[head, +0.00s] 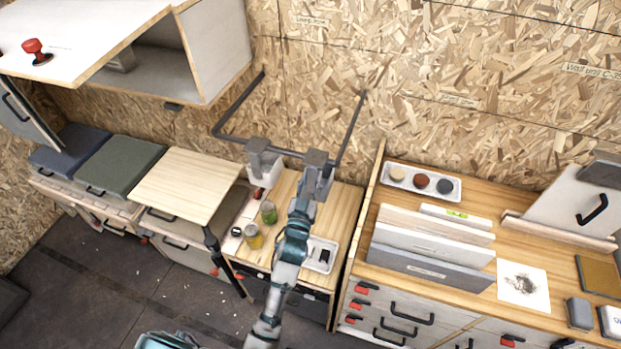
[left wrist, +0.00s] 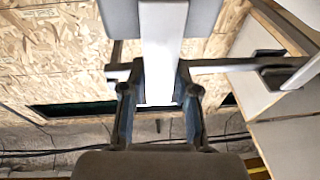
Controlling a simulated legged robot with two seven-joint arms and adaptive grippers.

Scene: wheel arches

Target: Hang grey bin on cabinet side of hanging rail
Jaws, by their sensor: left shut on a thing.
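The dark hanging rail (head: 228,137) juts from the board wall, with a front bar and two side arms. A pale bin (head: 265,174) with a grey top is at the left of its front bar. A second, grey bin (head: 325,186) is at the right end of that bar. My left gripper (head: 302,202) is shut on this grey bin. In the left wrist view, my gripper fingers (left wrist: 160,98) close on a pale grey upright part of the bin (left wrist: 162,50). The rail (left wrist: 222,66) runs level behind it. Whether the bin's hook rests on the rail is unclear.
Below the rail is a wooden worktop (head: 285,235) with a green jar (head: 268,211), a yellow jar (head: 254,237) and a white tray (head: 320,256). An open wall cabinet (head: 215,50) hangs at upper left. A workbench (head: 420,284) with standing panels is at right.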

